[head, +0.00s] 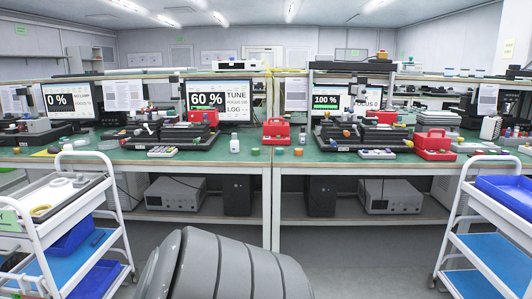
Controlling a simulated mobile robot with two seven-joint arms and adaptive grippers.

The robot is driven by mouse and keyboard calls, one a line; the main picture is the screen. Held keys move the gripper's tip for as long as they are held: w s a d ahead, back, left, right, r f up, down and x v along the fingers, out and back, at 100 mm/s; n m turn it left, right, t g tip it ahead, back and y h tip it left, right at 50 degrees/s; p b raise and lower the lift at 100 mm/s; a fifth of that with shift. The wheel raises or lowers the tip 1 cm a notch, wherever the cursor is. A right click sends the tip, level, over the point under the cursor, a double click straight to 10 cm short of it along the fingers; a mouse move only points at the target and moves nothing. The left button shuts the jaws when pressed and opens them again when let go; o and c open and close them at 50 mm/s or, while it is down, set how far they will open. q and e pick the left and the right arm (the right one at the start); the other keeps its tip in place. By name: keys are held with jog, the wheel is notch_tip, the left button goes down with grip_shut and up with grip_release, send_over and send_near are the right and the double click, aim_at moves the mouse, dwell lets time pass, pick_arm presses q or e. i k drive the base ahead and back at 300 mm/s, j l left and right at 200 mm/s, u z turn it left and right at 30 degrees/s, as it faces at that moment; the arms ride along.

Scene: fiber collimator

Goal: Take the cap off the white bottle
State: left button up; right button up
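A small white bottle (234,146) stands upright near the front edge of the left green-topped bench, below the 60 % monitor. Its top looks darker, and its cap is too small to make out clearly. Another whitish bottle-like container (488,129) stands on the bench at the far right. Neither of my grippers is in view, and nothing touches the white bottle.
The green bench (210,155) spans the view, with red cases (276,131), small round coloured pieces (298,152) and optics on black bases around the bottle. White trolleys stand at left (60,195) and right (460,205).

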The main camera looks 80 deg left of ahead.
aim_at(234, 144)
jog(key=u, duration=2.5)
